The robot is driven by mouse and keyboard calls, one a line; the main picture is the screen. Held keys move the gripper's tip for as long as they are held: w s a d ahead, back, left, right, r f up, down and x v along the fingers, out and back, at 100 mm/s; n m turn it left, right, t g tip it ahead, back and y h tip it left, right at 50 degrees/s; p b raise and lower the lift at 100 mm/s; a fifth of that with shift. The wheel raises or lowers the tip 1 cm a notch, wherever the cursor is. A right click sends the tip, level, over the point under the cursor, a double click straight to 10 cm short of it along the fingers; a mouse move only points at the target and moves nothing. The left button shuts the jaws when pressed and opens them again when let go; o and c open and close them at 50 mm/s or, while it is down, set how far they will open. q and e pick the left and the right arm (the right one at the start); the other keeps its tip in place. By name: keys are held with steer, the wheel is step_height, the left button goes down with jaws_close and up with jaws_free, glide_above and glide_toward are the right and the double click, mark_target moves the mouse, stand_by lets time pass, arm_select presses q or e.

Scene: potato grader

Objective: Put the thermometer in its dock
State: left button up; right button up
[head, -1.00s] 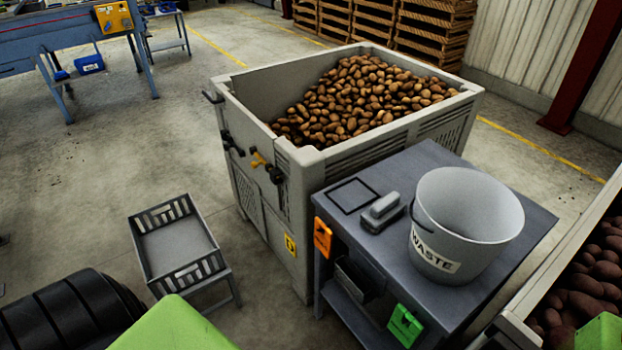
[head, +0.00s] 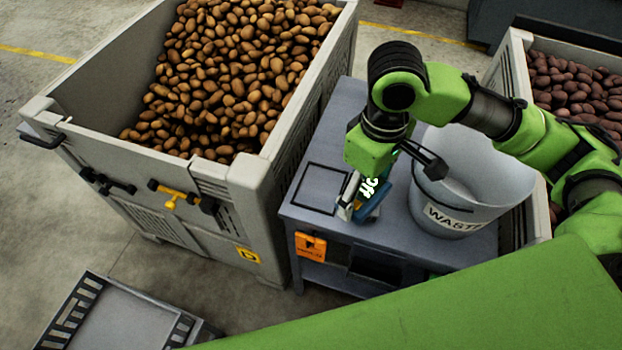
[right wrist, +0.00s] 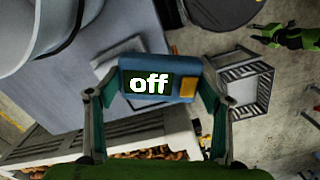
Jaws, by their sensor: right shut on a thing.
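The thermometer is a blue block with a lit display and a yellow button. In the right wrist view the thermometer (right wrist: 150,64) is held crosswise between the fingers of my right gripper (right wrist: 160,92), and its display reads "off". In the head view the thermometer (head: 369,192) is over the small grey table (head: 327,160), left of the waste bucket. My right gripper (head: 368,196) is shut on it. A pale grey block (head: 347,194), which looks like the dock, is partly hidden behind it. I cannot tell whether they touch.
The white WASTE bucket (head: 455,216) stands close to the right of my gripper. A black square outline (head: 320,188) on the table is empty. A large potato bin (head: 236,185) borders the table's left side. A low grey tray stand (head: 125,325) is at bottom left.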

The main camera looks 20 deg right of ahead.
steer(key=shift+w+n, duration=0.1)
steer(key=shift+n, duration=0.8)
steer(key=shift+n+p, duration=0.3)
steer(key=shift+n, duration=0.3)
steer(key=shift+s+d+f+n, duration=0.15)
steer(key=shift+s+d+n, duration=0.15)
steer(key=shift+n, duration=0.4)
steer(key=shift+w+f, duration=0.1)
steer(key=shift+w, duration=0.05)
steer(key=w+a+f+p, duration=0.2)
steer(key=w+a+f, duration=0.15)
steer(key=w, duration=0.45)
glide_above(321, 188)
steer(key=s, duration=0.1)
step_height(321, 188, down, 5)
steer(key=shift+d+f, duration=0.1)
steer(key=shift+w+f, duration=0.45)
steer(key=shift+f, duration=0.05)
arm_select(q)
steer(key=shift+s+d+r+p, duration=0.15)
steer(key=shift+s+r, duration=0.25)
steer(key=shift+r, duration=0.6)
steer(key=shift+s+a+r+p, duration=0.1)
steer(key=shift+s+r+p, duration=0.2)
steer(key=shift+r, duration=0.65)
arm_select(e)
steer(key=shift+w+f, duration=0.1)
steer(key=shift+f, duration=1.55)
steer(key=shift+f, duration=0.15)
